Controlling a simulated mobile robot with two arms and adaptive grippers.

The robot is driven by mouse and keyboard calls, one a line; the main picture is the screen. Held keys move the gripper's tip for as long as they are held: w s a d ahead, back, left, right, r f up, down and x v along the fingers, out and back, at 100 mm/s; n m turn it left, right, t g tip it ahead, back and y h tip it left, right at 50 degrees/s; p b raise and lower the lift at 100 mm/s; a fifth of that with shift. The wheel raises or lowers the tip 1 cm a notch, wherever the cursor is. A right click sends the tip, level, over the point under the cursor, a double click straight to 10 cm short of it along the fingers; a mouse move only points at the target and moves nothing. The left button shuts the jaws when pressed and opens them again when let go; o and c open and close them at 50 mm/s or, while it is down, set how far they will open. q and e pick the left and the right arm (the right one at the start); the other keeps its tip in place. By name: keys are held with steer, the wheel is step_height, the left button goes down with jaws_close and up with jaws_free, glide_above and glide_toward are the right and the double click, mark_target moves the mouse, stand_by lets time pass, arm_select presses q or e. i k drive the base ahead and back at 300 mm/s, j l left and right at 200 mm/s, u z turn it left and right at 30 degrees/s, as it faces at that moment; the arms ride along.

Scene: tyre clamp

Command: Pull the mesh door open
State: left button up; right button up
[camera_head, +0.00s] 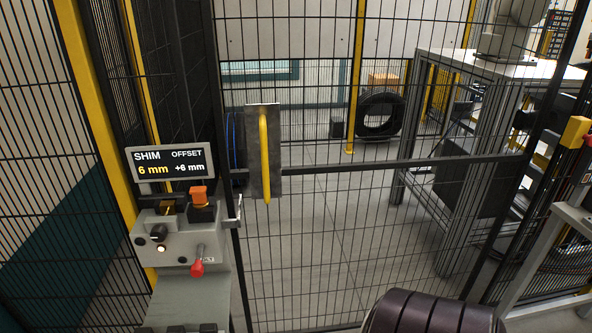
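The mesh door (350,173) is a black wire panel with a dark horizontal bar, standing in front of me across the middle of the camera_head view. It appears closed against the dark post at its left. A yellow vertical handle (264,155) is mounted on a grey metal plate (274,145) near the door's left edge. Neither of my grippers is in view, and nothing touches the handle.
A control box (175,240) with knobs and a red-tipped lever, below a SHIM/OFFSET display (170,162), stands just left of the door. A dark ribbed cylinder (430,315) is at the bottom edge. Beyond the mesh are a tyre (380,115) and a workbench (440,62).

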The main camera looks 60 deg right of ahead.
mark_target(265, 171)
steer(key=z, duration=2.4)
